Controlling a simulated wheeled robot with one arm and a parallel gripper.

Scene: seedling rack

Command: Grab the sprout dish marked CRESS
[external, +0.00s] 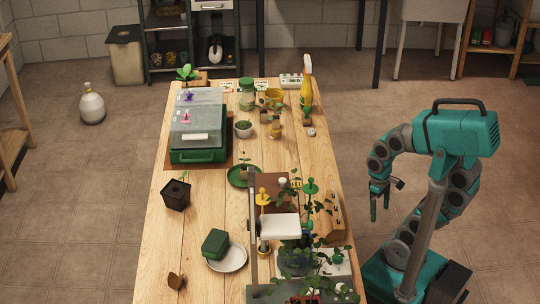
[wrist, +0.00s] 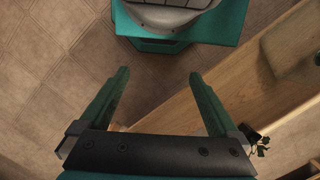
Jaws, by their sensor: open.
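I cannot make out a CRESS marking on anything in either view, so I cannot tell which thing is the sprout dish. A dark green box-like item (external: 215,242) rests on a white plate (external: 233,262) near the front of the table. A green saucer (external: 238,182) holds a small sprouting pot farther back. My gripper (external: 379,206) hangs pointing down beside the table's right edge, apart from everything on it. In the wrist view my gripper (wrist: 158,73) has its green fingers spread, with nothing between them.
The wooden table (external: 190,215) is crowded on its right with leafy plants and a white-topped stand (external: 280,226). A clear-lidded green propagator (external: 198,130) sits at the back left. A black pot (external: 176,194) stands at the left edge. The floor between my base and the table is clear.

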